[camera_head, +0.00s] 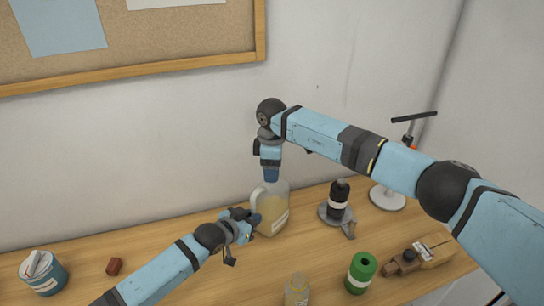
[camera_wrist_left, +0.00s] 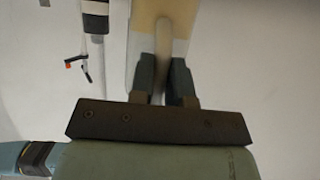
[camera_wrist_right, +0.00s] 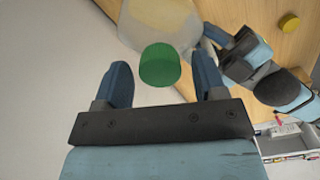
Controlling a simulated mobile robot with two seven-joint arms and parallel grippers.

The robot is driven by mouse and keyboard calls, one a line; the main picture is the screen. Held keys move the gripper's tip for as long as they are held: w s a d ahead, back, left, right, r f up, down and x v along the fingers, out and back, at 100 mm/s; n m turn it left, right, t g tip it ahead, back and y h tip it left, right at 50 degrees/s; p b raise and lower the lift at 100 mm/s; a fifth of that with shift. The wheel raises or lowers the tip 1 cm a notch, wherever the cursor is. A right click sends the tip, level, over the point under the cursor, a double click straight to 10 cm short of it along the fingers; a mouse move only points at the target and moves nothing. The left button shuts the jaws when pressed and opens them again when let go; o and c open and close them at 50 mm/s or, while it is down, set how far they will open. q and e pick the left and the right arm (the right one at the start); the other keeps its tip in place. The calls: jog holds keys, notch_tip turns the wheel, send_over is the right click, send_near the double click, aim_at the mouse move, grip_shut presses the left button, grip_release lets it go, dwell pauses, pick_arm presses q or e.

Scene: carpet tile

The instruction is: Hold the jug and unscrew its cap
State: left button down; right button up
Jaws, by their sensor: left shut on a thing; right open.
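The jug (camera_head: 274,212) is a translucent container with pale yellow contents and a label, upright on the wooden table. My left gripper (camera_head: 253,219) is shut on its handle (camera_wrist_left: 161,60) from the left side. The left wrist view shows the handle between the two fingers. A green cap (camera_wrist_right: 160,65) is at the jug's top in the right wrist view. My right gripper (camera_wrist_right: 160,88) is open above the jug and points down, with the cap between and just beyond its fingertips. It hides the cap in the head view.
The wall is close behind.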

jog(key=shift+f, duration=0.2)
jog(key=c, duration=1)
jog(key=shift+o, duration=0.2)
